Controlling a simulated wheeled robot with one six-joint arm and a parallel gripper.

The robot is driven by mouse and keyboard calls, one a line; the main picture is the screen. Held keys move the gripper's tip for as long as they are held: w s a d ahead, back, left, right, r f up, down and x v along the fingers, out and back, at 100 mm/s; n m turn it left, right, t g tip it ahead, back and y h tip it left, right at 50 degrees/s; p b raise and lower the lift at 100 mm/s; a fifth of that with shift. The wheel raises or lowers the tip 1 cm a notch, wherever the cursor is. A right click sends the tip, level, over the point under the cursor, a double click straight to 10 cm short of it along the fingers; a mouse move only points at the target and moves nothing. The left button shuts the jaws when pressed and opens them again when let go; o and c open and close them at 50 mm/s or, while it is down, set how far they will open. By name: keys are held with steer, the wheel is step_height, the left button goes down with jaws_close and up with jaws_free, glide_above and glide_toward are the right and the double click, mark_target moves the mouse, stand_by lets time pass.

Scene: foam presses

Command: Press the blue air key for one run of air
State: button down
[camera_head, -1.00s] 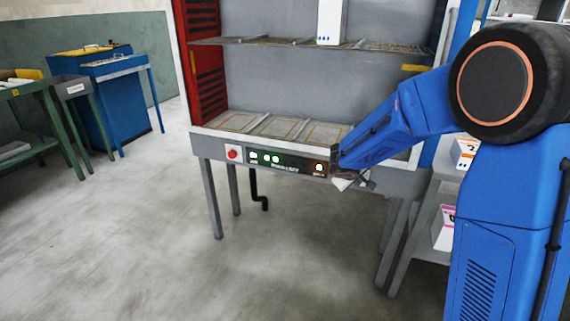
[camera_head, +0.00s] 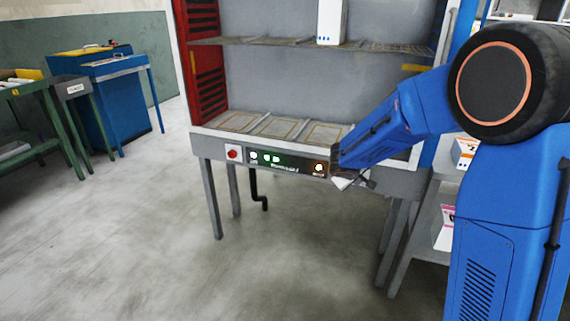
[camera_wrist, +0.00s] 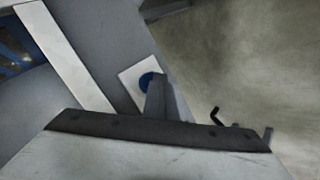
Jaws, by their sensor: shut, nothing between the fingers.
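The blue air key (camera_wrist: 146,79) shows in the wrist view as a round blue button on a white plate (camera_wrist: 132,76) on the press's grey front. My gripper (camera_wrist: 158,82) is shut and empty. Its tip is right at the key and covers the key's right part. I cannot tell whether it touches or presses it. In the head view my arm hides the key, and only a little of my gripper (camera_head: 342,183) shows at the right end of the press's control panel (camera_head: 290,163).
A red button (camera_head: 233,153) on a white plate is left of the panel. The press (camera_head: 310,80) has a wire shelf with a white box (camera_head: 330,22). Blue and green benches stand at left; open floor lies in front.

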steer(key=shift+s, duration=0.15)
steer(key=shift+s+a, duration=0.3)
steer(key=shift+s, duration=0.65)
steer(key=shift+s+a, duration=0.35)
steer(key=shift+s, duration=0.55)
steer(key=shift+s+a, duration=0.3)
steer(key=shift+s, duration=0.65)
steer(key=s+d+r+m+g, duration=0.1)
steer(key=s+d+r, duration=0.25)
steer(key=s, duration=0.25)
steer(key=s+d+r+m, duration=0.2)
steer(key=s+d+r, duration=0.15)
steer(key=s, duration=0.25)
steer(key=s+d+r+m+g, duration=0.1)
steer(key=s+d+r, duration=0.1)
steer(key=s+d, duration=0.3)
steer(key=s+a+m+y, duration=0.1)
steer(key=s+a+y, duration=0.1)
steer(key=s, duration=1)
steer(key=s+a+r+m+g+y, duration=0.1)
steer(key=s+a+y, duration=0.1)
steer(key=s, duration=0.9)
steer(key=shift+s+r, duration=0.2)
steer(key=shift+s, duration=0.15)
